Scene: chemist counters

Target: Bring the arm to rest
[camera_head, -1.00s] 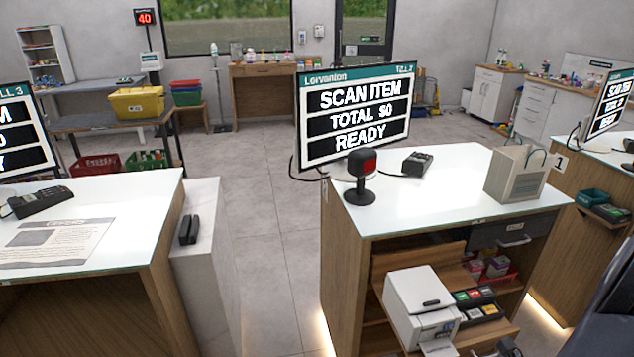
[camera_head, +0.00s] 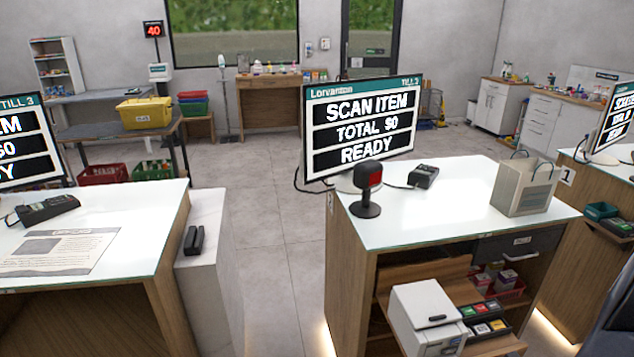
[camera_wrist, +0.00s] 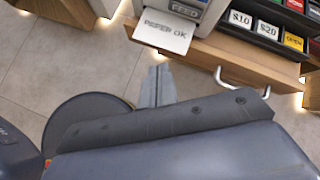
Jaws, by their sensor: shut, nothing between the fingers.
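My gripper (camera_wrist: 157,86) shows in the wrist view with its two grey fingers together and nothing between them. It points at the floor in front of the till counter, just below the receipt printer (camera_wrist: 190,12) and its slip reading "PAPER OK" (camera_wrist: 164,30). The fingers look apart from the counter, though the exact gap is hard to judge. In the head view my gripper is out of sight, and only a dark part of my arm shows at the lower right edge.
The counter (camera_head: 400,222) carries a till screen (camera_head: 362,125), a scanner (camera_head: 367,190), a card reader (camera_head: 423,176) and a paper bag (camera_head: 524,185). A metal handle (camera_wrist: 240,85) juts out near my gripper. The grey floor (camera_head: 265,260) between the counters is clear.

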